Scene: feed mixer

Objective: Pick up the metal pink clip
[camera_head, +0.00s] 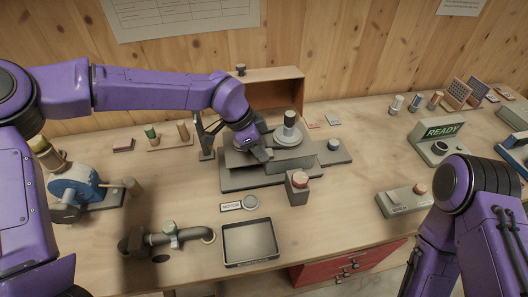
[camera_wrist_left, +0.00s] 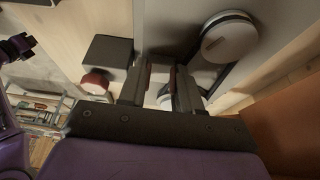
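I cannot make out the pink clip for certain. A small flat pinkish piece (camera_head: 313,125) lies on the table behind the grey machine, too small to identify. My left gripper (camera_head: 262,153) reaches down over the left part of the grey mixer machine (camera_head: 290,165). In the left wrist view its two fingers (camera_wrist_left: 161,88) stand apart, with reddish patches on their inner sides and a pale surface showing between them. I see nothing clearly held. My right arm is at the right edge; its gripper is out of the picture.
A red-topped button box (camera_head: 298,187) and a black-rimmed tray (camera_head: 250,243) stand in front of the machine. An open wooden box (camera_head: 275,88) is behind it. A blue hand-cranked device (camera_head: 80,187) is left, a READY display (camera_head: 440,131) right. Table between machine and display is mostly clear.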

